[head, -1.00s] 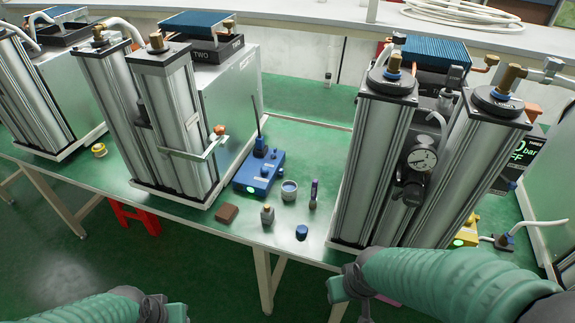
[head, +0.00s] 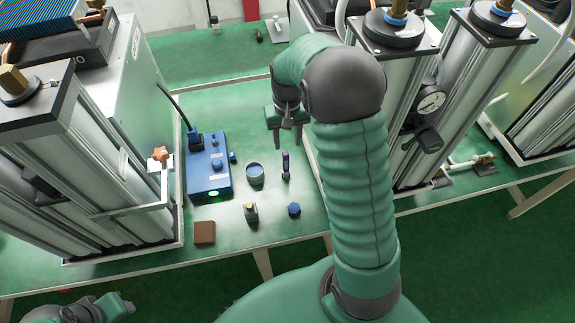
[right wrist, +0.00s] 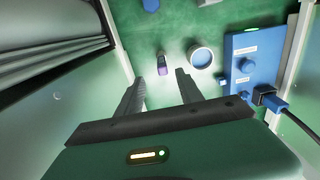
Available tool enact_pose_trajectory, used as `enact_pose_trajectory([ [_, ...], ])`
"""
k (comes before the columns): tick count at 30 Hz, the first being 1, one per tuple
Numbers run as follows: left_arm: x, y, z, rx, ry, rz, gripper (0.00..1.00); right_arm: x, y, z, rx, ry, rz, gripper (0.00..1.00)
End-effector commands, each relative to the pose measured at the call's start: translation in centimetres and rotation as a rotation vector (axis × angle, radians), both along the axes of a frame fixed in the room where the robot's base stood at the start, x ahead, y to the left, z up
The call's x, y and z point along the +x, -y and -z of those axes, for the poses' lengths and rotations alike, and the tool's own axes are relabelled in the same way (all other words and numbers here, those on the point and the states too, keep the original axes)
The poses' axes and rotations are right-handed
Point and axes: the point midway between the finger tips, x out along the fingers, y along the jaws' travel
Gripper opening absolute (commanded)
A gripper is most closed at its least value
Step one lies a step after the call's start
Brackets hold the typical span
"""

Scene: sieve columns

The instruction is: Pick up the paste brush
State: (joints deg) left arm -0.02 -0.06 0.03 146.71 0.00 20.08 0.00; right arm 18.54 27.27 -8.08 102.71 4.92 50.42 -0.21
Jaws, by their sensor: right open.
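The paste brush (head: 286,166), a small slim item with a dark and purple body, stands on the green bench between the two column units. In the right wrist view the brush (right wrist: 162,64) shows just beyond and between the fingertips. My right gripper (head: 287,141) is open and empty, pointing down above and slightly behind the brush, with no contact visible. Its two fingers also show in the right wrist view (right wrist: 160,78). My left gripper (head: 95,308) is partly in view at the lower left, away from the bench items; its jaws are unclear.
A round cup (head: 254,174), a blue box (head: 208,170) with a cable, a small bottle (head: 250,212), a blue cap (head: 294,210) and a brown block (head: 204,233) stand close by. Tall metal columns (head: 110,170) flank the space at left and right.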

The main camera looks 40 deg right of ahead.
Motion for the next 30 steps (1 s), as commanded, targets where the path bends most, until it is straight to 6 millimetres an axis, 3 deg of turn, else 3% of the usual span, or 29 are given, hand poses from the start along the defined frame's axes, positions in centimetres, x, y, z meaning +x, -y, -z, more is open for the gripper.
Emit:
enact_pose_trajectory([
  [3,0.0,0.0,0.3,0.0,0.0,0.0,0.36,0.2,-0.5,3.4,0.0,-0.007,-0.004,0.44],
  [7,0.0,0.0,0.4,0.0,0.0,-0.001,0.36,0.3,-0.7,6.6,-0.002,-0.006,-0.005,0.44],
  [14,0.0,0.0,0.4,0.0,0.0,-0.001,0.36,0.3,-0.2,9.4,-0.001,0.0,-0.004,0.44],
  [21,0.0,0.0,0.2,0.0,0.0,-0.001,0.36,0.6,0.6,13.5,0.0,-0.001,-0.006,0.44],
  [30,0.0,0.0,0.2,0.0,0.0,0.0,0.36,0.6,0.4,14.0,-0.005,0.002,-0.007,0.41],
])
